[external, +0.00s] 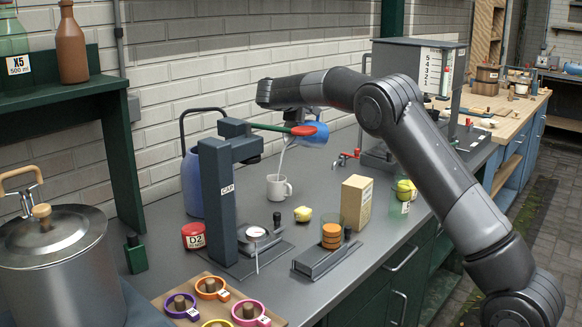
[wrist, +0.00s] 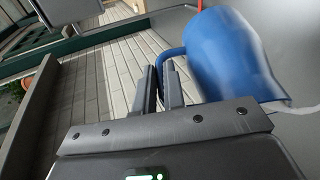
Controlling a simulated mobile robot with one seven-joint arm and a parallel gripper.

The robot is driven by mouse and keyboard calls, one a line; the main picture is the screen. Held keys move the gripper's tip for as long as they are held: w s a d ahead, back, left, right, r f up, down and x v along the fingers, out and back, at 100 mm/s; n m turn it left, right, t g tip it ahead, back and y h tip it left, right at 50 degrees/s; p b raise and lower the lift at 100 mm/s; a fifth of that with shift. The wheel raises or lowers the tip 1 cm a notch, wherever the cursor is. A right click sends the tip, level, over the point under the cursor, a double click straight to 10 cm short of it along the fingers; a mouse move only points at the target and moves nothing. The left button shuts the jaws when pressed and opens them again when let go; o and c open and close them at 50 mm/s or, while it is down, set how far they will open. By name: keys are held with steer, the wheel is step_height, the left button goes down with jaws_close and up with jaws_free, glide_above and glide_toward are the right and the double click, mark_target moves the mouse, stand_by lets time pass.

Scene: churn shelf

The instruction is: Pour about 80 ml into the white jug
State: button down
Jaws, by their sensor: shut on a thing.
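A blue jug (external: 316,134) is tipped above the counter in the external view. It fills the upper right of the wrist view (wrist: 228,58). My gripper (wrist: 160,78) is shut on the jug's blue handle; its fingers are mostly hidden in the external view. A thin white stream runs down from the jug's lip toward the mouth of the white jug (external: 278,189), a mug-like vessel standing upright on the counter. The stream's start also shows in the wrist view (wrist: 300,109). The level inside the white jug is hidden.
A dark press stand (external: 217,195) has a green lever with a red end (external: 303,130) close to the blue jug. A blue canister (external: 190,185), a yellow lump (external: 302,214), a tan box (external: 356,200) and a red D2 tin (external: 193,236) stand around the white jug.

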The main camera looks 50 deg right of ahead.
mark_target(324, 125)
steer(key=shift+w+a+r+h, duration=0.1)
steer(key=shift+a+r+h, duration=0.1)
steer(key=shift+a+h, duration=0.1)
stand_by(0.4)
steer(key=shift+d, duration=0.1)
steer(key=d+f+y, duration=0.1)
steer(key=s+d+f+y, duration=0.1)
steer(key=d, duration=0.1)
steer(key=shift+m+y, duration=0.3)
steer(key=shift+s+d+f+m+t+y, duration=0.15)
steer(key=shift+d+f+m+t+y, duration=0.15)
steer(key=shift+f+y, duration=0.45)
steer(key=shift+s+d+f+m+t+y, duration=0.1)
steer(key=shift+d+f+t+y, duration=0.1)
steer(key=shift+d+f+y, duration=0.4)
steer(key=shift+a+f, duration=0.1)
steer(key=shift+a, duration=0.1)
steer(key=shift+f, duration=0.1)
stand_by(0.6)
steer(key=shift+s+d+f+y+b, duration=0.2)
steer(key=shift+d+f+y+b, duration=0.35)
steer(key=shift+f+y, duration=0.25)
steer(key=s+d+f+m+t+y+b, duration=0.1)
steer(key=d+f+t+y+b, duration=0.1)
steer(key=d+f+y, duration=0.3)
steer(key=shift+s+d+f+m+y, duration=0.35)
steer(key=shift+f+y, duration=0.7)
steer(key=shift+f, duration=0.8)
